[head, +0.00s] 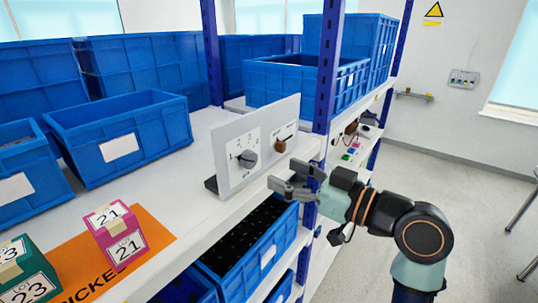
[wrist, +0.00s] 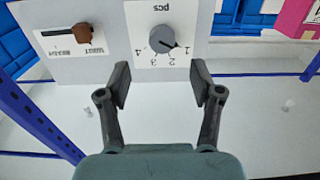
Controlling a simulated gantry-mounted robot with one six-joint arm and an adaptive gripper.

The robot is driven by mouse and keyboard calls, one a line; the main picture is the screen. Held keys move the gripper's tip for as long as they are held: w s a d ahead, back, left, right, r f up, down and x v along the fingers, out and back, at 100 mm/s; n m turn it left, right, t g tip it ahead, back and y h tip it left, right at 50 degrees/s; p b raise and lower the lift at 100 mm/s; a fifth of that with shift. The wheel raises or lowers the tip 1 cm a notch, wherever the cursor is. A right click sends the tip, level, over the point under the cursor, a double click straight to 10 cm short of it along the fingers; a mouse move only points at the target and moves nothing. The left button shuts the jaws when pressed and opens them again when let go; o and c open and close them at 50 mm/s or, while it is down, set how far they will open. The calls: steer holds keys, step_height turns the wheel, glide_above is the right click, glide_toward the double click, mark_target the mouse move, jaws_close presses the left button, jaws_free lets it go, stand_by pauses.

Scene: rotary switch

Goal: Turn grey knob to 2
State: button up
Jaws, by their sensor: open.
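The grey knob (head: 248,159) is a round dial on a white label of the upright grey panel (head: 226,180), which stands on the shelf. In the wrist view the knob (wrist: 161,38) appears upside down, with numbers around it. Its dark pointer mark points towards the 1. My gripper (head: 286,176) is in front of the panel, to the right of the knob and lower in the head view. In the wrist view my gripper (wrist: 162,78) is open and empty, its fingers spread to either side below the knob and apart from it.
A brown slider handle (head: 280,146) sits beside the knob on the same panel. A blue shelf post (head: 325,75) stands close to the right. A pink box (head: 120,234), an orange mat (head: 158,235) and blue bins (head: 125,138) are to the left. Shelf space before the panel is clear.

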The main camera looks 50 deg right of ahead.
mark_target(252, 162)
steer(key=w, duration=0.2)
steer(key=w+p, duration=0.1)
steer(key=w, duration=0.1)
steer(key=w+a+p, duration=0.1)
steer(key=w, duration=0.1)
steer(key=shift+w, duration=0.25)
steer(key=shift+w+f, duration=0.1)
steer(key=shift+w, duration=0.45)
steer(key=c, duration=1.1)
steer(key=shift+c, duration=0.2)
steer(key=shift+m, duration=0.4)
steer(key=m+p, duration=0.3)
steer(key=m, duration=0.1)
steer(key=shift+a, duration=0.1)
steer(key=shift+m+p, duration=1.25)
steer(key=shift+m, duration=0.25)
